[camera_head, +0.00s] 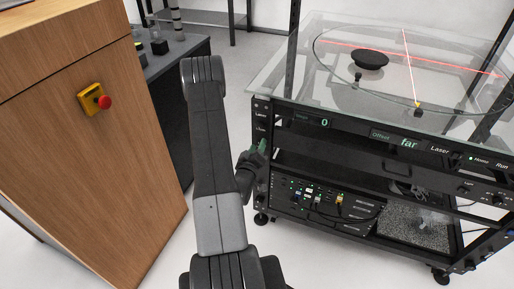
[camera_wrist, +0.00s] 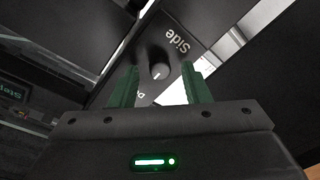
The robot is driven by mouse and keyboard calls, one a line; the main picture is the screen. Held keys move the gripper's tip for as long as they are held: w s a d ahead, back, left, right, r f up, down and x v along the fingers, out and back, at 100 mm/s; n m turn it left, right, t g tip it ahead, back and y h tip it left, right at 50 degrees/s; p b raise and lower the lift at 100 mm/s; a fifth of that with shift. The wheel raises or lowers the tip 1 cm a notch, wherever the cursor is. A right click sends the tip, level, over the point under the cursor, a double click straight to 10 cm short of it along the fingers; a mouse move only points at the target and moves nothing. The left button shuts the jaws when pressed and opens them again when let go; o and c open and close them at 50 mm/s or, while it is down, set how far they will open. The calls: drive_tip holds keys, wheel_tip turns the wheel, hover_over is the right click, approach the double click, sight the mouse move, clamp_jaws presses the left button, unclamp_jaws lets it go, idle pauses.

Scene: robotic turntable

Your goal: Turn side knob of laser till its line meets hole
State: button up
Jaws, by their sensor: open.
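The side knob (camera_wrist: 160,71) shows in the wrist view as a small round dark knob with a light pointer mark, beside the label "Side". My gripper (camera_wrist: 160,88) is open, with one green finger on each side of the knob in the picture and gaps between. I cannot tell how deep the fingers reach. In the head view my gripper (camera_head: 257,149) is at the left end of the black front panel; the knob cannot be made out there. Red laser lines (camera_head: 409,62) cross the glass turntable top (camera_head: 450,85). I cannot make out the hole.
A black disc (camera_head: 370,60) stands on the glass. The panel display (camera_head: 408,143) reads "far" beside "Offset"; another reads "0". A lower shelf holds a control box (camera_head: 315,195) with cables. A wooden cabinet (camera_head: 95,150) with a red button (camera_head: 104,102) stands left.

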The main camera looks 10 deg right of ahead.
clamp_jaws()
drive_tip(key=shift+f+b, duration=0.15)
drive_tip(key=shift+b, duration=0.3)
drive_tip(key=m+h+b, duration=0.1)
drive_tip(key=m+b, duration=1.3)
drive_tip(key=m+h+b, duration=0.1)
drive_tip(key=m+b, duration=0.6)
drive_tip(key=shift+h+b, duration=0.3)
drive_tip(key=shift+m, duration=0.3)
